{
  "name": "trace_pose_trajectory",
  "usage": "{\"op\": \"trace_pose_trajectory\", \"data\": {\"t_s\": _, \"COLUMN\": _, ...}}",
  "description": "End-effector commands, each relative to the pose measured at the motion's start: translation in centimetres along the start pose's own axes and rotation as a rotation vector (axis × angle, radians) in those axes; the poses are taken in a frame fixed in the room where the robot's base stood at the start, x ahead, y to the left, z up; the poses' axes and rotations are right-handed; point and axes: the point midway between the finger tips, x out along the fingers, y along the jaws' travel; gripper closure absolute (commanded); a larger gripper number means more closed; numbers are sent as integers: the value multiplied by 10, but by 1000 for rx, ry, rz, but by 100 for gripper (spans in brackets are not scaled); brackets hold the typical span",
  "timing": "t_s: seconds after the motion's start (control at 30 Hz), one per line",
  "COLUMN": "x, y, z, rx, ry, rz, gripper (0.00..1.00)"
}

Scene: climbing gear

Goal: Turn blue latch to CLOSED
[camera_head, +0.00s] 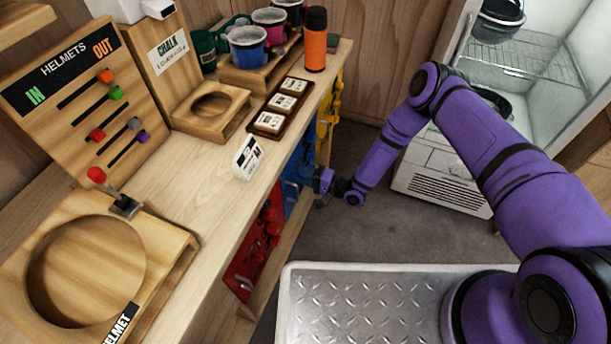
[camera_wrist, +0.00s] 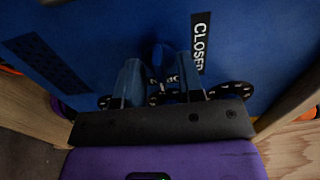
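The blue latch (camera_wrist: 162,58) is a small blue piece on a blue panel (camera_wrist: 90,30) in the wrist view. A black "CLOSED" label (camera_wrist: 200,42) is on the panel, just right of the latch. My gripper (camera_wrist: 160,72) is at the latch, with one finger on each side of it. Whether the fingers press on the latch or stand slightly apart from it is unclear. In the head view, my gripper (camera_head: 318,181) is at the blue panel (camera_head: 297,180) on the counter's front; the latch itself is hidden there.
A red panel (camera_head: 257,243) with red parts is nearer along the counter front, and a yellow one (camera_head: 328,118) is farther. A wooden ledge (camera_head: 275,262) runs below. The grey floor (camera_head: 345,235) beside the counter is free. A white cabinet (camera_head: 445,175) stands behind my arm.

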Motion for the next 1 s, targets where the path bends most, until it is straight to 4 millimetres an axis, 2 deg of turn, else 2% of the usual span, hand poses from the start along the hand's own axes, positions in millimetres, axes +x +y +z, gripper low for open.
{"op": "trace_pose_trajectory", "data": {"t_s": 0.07, "x": 0, "y": 0, "z": 0, "rx": 0, "ry": 0, "rz": 0, "gripper": 65}}
{"op": "trace_pose_trajectory", "data": {"t_s": 0.23, "x": 0, "y": 0, "z": 0, "rx": 0, "ry": 0, "rz": 0, "gripper": 100}}
{"op": "trace_pose_trajectory", "data": {"t_s": 0.67, "x": 0, "y": 0, "z": 0, "rx": -51, "ry": 0, "rz": 0, "gripper": 100}}
{"op": "trace_pose_trajectory", "data": {"t_s": 1.0, "x": -1, "y": 0, "z": 0, "rx": -287, "ry": 0, "rz": 1, "gripper": 100}}
